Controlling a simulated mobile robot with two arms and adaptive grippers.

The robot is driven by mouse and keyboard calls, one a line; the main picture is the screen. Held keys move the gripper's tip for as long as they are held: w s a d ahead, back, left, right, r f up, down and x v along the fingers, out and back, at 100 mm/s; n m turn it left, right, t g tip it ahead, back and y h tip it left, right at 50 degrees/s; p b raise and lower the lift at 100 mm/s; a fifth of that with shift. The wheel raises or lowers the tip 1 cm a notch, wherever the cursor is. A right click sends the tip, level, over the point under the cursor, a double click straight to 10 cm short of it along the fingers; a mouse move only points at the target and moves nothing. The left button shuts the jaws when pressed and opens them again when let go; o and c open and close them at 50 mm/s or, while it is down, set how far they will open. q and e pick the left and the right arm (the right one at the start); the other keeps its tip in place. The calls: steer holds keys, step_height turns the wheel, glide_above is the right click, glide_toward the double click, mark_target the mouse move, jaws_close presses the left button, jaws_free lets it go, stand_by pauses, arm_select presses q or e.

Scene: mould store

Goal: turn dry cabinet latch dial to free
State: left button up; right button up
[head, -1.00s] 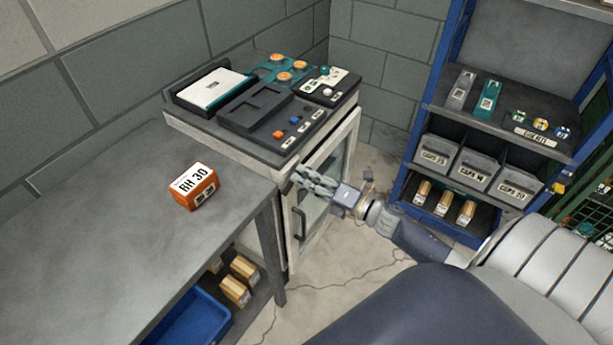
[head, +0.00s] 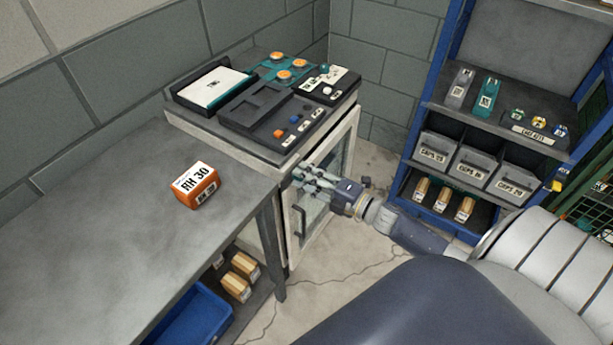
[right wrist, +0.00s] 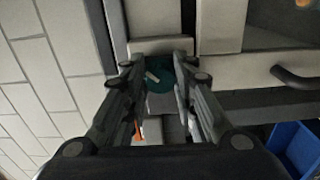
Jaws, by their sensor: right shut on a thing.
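The dry cabinet (head: 348,150) has a pale frame and a glass door with a dark handle (head: 300,222). My right gripper (head: 298,178) is at the upper part of the cabinet front. In the right wrist view, the teal latch dial (right wrist: 161,80) with a short pale pointer mark lies between the fingertips of my right gripper (right wrist: 160,64). The gripper is shut on the dial, and the pointer looks tilted. The fingers hide the dial in the head view. The cabinet handle also shows in the right wrist view (right wrist: 297,79). My left gripper is out of view.
A grey bench (head: 90,250) stands left of the cabinet, with an orange RH 30 block (head: 194,186) on it. A blue bin (head: 190,322) and boxes sit below. Trays and small parts cover the cabinet top. A blue-framed shelf (head: 403,180) stands at the right.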

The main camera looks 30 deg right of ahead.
steer(key=o, duration=1.1)
steer(key=shift+c, duration=0.2)
steer(key=v, duration=1.2)
